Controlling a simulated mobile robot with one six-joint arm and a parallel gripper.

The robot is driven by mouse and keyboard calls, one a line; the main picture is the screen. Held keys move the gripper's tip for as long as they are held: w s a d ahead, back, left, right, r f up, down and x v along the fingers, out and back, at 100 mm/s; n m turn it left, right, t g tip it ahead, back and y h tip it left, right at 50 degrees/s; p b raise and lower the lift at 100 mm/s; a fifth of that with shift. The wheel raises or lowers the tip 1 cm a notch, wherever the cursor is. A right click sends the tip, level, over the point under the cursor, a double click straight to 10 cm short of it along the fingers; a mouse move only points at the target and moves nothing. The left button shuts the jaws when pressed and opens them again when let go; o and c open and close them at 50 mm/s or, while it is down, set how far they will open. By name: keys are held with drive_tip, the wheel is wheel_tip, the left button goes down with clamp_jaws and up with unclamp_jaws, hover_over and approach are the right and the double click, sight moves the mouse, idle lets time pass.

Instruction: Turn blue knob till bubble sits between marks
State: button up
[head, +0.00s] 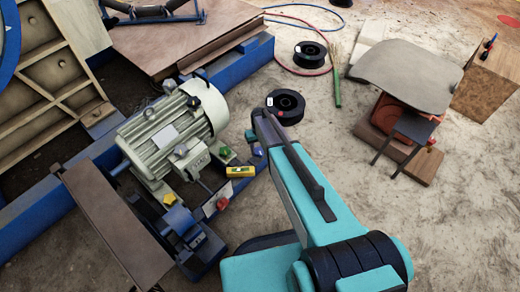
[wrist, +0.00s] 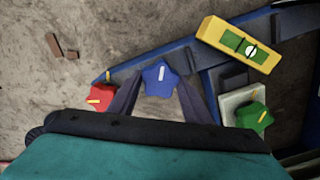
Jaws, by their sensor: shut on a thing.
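The blue knob (wrist: 160,76) is star-shaped, with a white pointer line near upright in the wrist view. My gripper (wrist: 158,84) is shut on it, one dark finger on each side. A yellow spirit level (wrist: 210,30) with a green vial lies tilted at the upper right. Its pale bubble (wrist: 250,51) sits towards the right end of the vial, off its middle. The level also shows in the head view (head: 240,171), where my arm reaches in and the gripped knob is hard to make out.
A red knob (wrist: 101,97) is left of my gripper and a green knob (wrist: 253,117) is to the right, both close. A grey motor (head: 165,132) stands on the blue frame. Black spools (head: 285,106) lie on the floor beyond my arm.

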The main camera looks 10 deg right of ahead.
sight(259, 151)
drive_tip(key=shift+m, duration=0.4)
drive_tip(key=m+p, duration=0.2)
drive_tip(key=m, duration=0.1)
drive_tip(key=shift+r, duration=0.1)
drive_tip(key=shift+m+p, duration=0.55)
drive_tip(key=shift+m, duration=1.45)
drive_tip(key=o, duration=1.1)
drive_tip(key=shift+c, duration=0.2)
wheel_tip(259, 151, up, 14)
drive_tip(key=p, duration=0.2)
drive_tip(key=shift+f, duration=0.2)
